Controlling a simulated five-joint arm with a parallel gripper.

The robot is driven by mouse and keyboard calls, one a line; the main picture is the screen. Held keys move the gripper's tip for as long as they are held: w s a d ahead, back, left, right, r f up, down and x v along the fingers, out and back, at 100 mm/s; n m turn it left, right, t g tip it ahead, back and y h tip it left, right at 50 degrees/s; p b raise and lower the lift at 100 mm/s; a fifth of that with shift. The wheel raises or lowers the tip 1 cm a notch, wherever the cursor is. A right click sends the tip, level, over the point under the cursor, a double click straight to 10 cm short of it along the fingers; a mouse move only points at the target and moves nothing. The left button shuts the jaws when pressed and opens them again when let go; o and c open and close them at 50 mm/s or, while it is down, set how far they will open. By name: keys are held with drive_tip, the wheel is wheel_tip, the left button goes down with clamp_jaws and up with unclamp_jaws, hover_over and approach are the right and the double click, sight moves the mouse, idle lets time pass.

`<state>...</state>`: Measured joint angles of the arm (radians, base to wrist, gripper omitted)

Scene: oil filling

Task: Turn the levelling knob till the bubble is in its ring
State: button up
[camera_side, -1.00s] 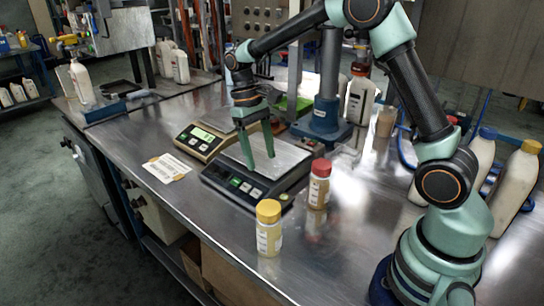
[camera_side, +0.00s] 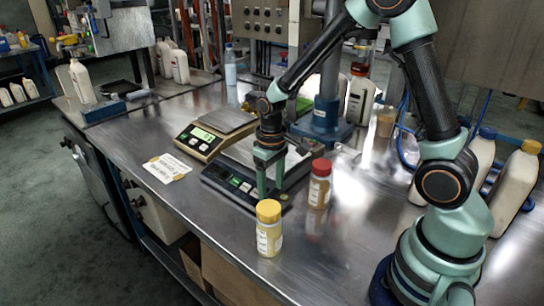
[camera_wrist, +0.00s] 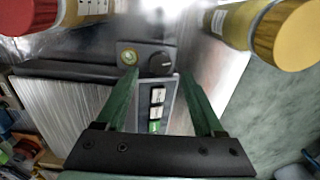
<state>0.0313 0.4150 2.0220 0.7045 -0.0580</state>
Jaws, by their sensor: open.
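The front scale (camera_side: 222,182) has a dark body and a bare metal pan. In the wrist view its corner carries a small round yellow-green bubble level (camera_wrist: 128,58) and, to its right, a dark round levelling knob (camera_wrist: 160,63) with a pale mark. The bubble is too small to place against its ring. My gripper (camera_wrist: 159,76) is open and empty, pointing down, with the knob between the lines of its two fingers. In the side view my gripper (camera_side: 268,194) is over the scale's near right part and hides the knob. I cannot tell whether the fingers touch it.
A red-capped bottle (camera_side: 319,184) stands close right of the scale, and a yellow-capped bottle (camera_side: 269,232) stands in front. A second scale (camera_side: 205,138) with a lit green display is behind left. A printed card (camera_side: 167,168) lies on the steel bench, left of the front scale.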

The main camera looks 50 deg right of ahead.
sight(272, 197)
drive_tip(key=shift+f, duration=1.95)
drive_tip(key=shift+c, duration=0.3)
clamp_jaws()
drive_tip(key=shift+m, duration=1.6)
drive_tip(key=shift+o, duration=0.3)
unclamp_jaws()
drive_tip(key=shift+r, duration=0.15)
wheel_tip(272, 197, up, 12)
